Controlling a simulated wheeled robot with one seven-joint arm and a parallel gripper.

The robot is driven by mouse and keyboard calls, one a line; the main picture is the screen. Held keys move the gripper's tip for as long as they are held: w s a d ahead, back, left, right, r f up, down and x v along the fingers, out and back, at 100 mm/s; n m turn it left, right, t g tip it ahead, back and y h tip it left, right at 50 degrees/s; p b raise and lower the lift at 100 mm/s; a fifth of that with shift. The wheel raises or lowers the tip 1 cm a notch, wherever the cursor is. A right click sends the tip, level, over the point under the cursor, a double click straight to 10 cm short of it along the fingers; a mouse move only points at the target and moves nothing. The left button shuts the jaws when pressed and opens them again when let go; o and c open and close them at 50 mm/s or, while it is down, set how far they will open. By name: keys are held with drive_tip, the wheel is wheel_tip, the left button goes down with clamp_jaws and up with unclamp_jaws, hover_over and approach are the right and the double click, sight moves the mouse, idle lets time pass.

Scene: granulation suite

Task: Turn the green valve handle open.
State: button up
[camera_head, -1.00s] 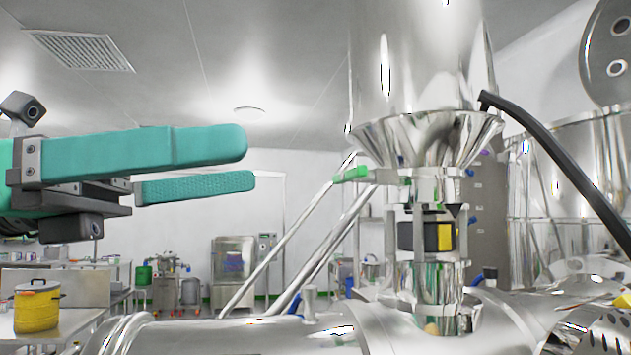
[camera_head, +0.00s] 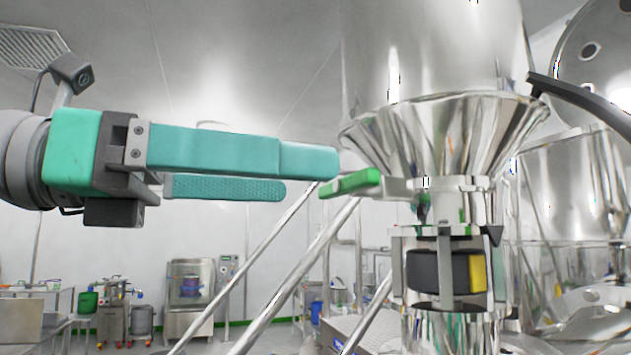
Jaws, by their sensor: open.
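The green valve handle (camera_head: 352,184) sticks out to the left from the metal valve below the steel funnel (camera_head: 445,130). It lies nearly level, tilted slightly up to the right. My gripper (camera_head: 312,175) comes in from the left with its two long teal fingers apart and nothing between them. I cannot tell the exact depth gap between fingers and handle.
A black and yellow actuator (camera_head: 447,271) sits under the valve. A dark curved arm (camera_head: 580,100) and steel vessels (camera_head: 575,190) stand to the right. Slanted steel pipes (camera_head: 300,275) run below the handle.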

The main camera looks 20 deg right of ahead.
sight(337, 184)
drive_tip(key=shift+d, duration=2.25)
drive_tip(key=c, duration=0.9)
drive_tip(key=shift+c, duration=0.2)
